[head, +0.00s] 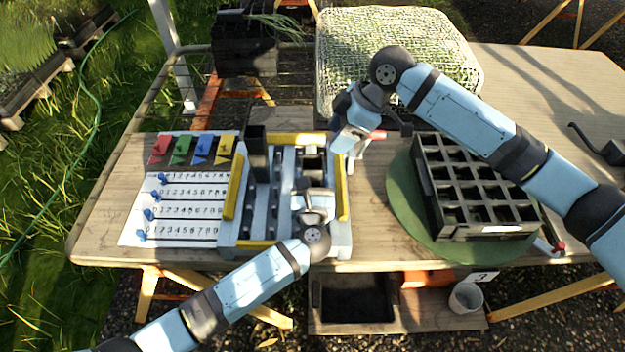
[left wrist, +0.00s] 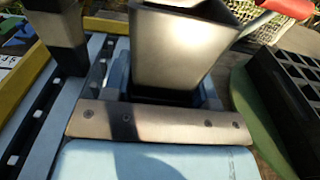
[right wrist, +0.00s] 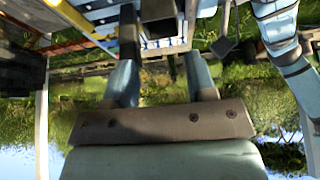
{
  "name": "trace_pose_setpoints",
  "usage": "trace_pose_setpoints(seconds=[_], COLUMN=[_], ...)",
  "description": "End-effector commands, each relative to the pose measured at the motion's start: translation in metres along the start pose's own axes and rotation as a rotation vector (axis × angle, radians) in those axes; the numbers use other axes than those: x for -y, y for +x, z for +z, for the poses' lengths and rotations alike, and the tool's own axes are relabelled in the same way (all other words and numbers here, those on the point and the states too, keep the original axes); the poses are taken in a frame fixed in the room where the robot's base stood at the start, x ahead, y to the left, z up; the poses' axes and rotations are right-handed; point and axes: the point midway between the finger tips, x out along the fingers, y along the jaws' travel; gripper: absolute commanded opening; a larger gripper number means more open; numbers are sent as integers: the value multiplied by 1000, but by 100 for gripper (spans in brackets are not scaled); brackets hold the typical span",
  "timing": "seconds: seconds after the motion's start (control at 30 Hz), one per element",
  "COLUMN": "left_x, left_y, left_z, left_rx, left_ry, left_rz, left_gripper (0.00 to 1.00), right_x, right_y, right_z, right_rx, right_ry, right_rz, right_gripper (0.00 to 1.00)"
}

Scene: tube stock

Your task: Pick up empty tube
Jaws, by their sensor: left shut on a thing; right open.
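A dark square tube (head: 313,164) stands in the right part of the blue-grey rack (head: 341,236). My left gripper (head: 314,188) is shut on it from the near side. In the left wrist view this tube (left wrist: 183,48) is upright, close in front of the gripper; its inside is not clear. A second dark tube (head: 256,152) stands upright in the rack's left part and shows at the left wrist view's upper left (left wrist: 55,25).
A board with coloured flags (head: 190,149) and number rows lies left of the rack. A black celled tray (head: 483,231) sits on a round green mat (head: 404,210) at right. A mesh-covered crate (head: 459,47) stands behind. A red-handled tool (head: 375,135) lies near my right gripper.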

Motion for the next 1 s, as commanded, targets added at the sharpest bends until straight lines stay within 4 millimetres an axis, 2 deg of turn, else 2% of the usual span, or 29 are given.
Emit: trace_pose_setpoints(seconds=[0.03,0.1,0.13,0.3,0.5,0.57,0.8,1.0], left_x=[0,0,0,0,0,0,0,0], left_y=[0,0,0,0,0,0,0,0], left_z=[0,0,0,0,0,-1,0,0], left_rx=[0,0,0,0,0,0,0,0], left_ry=[0,0,0,0,1,1,0,0], left_rz=[0,0,0,0,0,0,0,0], left_gripper=[30,30,30,30,30,30,30,30], right_x=[0,-1,-2,-6,-8,-8,-6,-5], right_y=[0,3,5,12,12,17,53,69], right_z=[-2,-9,-13,-41,-58,-56,-36,-28], right_rx=[8,45,70,284,474,496,503,500], right_ry=[-1,-4,-5,-6,7,10,12,12], right_rz=[-2,-15,-21,-52,-50,-50,-50,-49], right_gripper=[63,79,83,83,83,83,83,83])
